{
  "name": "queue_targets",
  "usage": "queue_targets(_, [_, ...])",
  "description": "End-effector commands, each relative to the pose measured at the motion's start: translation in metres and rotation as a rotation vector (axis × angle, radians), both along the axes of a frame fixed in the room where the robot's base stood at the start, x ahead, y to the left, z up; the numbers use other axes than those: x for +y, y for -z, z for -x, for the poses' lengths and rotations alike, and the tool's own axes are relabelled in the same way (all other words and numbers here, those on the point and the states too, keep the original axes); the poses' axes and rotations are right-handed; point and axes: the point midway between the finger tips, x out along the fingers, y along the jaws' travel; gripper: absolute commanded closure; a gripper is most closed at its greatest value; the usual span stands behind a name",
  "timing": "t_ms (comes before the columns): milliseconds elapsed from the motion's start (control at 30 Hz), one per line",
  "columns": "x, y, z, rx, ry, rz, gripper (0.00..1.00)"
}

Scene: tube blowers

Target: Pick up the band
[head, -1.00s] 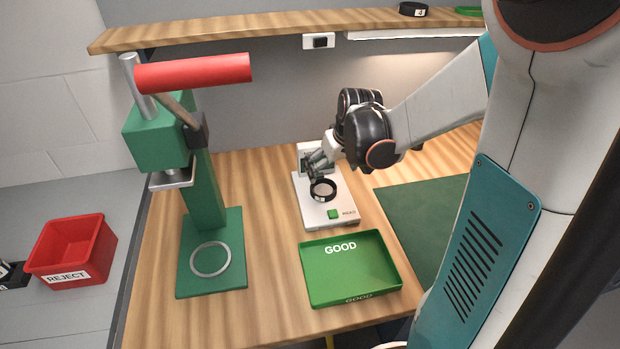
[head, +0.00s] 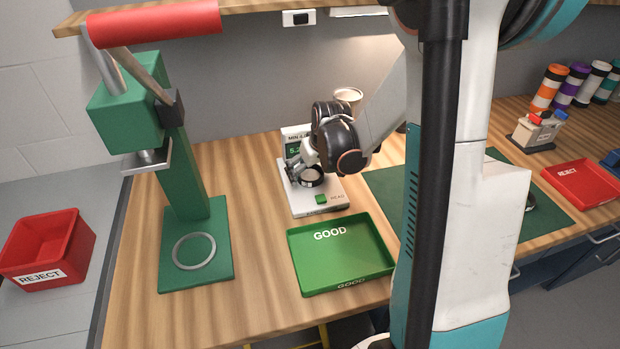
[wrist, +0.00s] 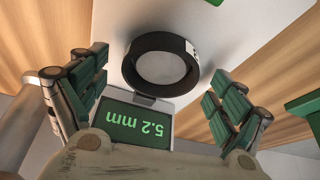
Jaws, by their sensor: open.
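The band is a black ring with a small white label, lying flat on the white measuring gauge. It shows in the head view (head: 314,184), partly covered by my gripper (head: 303,177), and whole in the wrist view (wrist: 160,41). The gauge (head: 332,197) has a green button, and its screen (wrist: 140,121) reads 5.2 mm in the wrist view. My gripper (wrist: 158,72) is open. Its green-padded fingers are spread to the left and right of the band in the wrist view, with nothing held between them.
A green GOOD tray (head: 342,262) lies in front of the gauge. A green press (head: 195,180) with a red handle stands to the left. A red REJECT bin (head: 45,250) is at far left.

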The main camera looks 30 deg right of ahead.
Motion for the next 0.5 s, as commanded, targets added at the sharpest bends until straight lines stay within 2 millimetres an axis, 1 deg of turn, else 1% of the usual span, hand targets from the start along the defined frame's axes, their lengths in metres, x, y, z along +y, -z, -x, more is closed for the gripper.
queue_targets(100, [0.0000, -0.0011, 0.0003, 0.000, 0.000, 0.000, 0.10])
queue_targets(133, [0.0000, -0.0011, 0.0004, 0.000, 0.000, 0.000, 0.12])
queue_targets(167, [0.0000, -0.0012, 0.0003, 0.000, 0.000, 0.000, 0.19])
queue_targets(200, [0.0000, -0.0012, 0.0003, 0.000, 0.000, 0.000, 0.28])
queue_targets(267, [0.0000, -0.0012, 0.0003, 0.000, 0.000, 0.000, 0.42])
queue_targets(300, [0.0000, -0.0012, 0.0003, 0.000, 0.000, 0.000, 0.51])
queue_targets(333, [0.0000, -0.0012, 0.0003, 0.000, 0.000, 0.000, 0.55])
queue_targets(433, [0.0000, -0.0012, 0.0003, 0.000, 0.000, 0.000, 0.55])
queue_targets(467, [0.0000, -0.0012, 0.0003, 0.000, 0.000, 0.000, 0.59])
queue_targets(500, [0.0000, -0.0012, 0.0003, 0.000, 0.000, 0.000, 0.59])
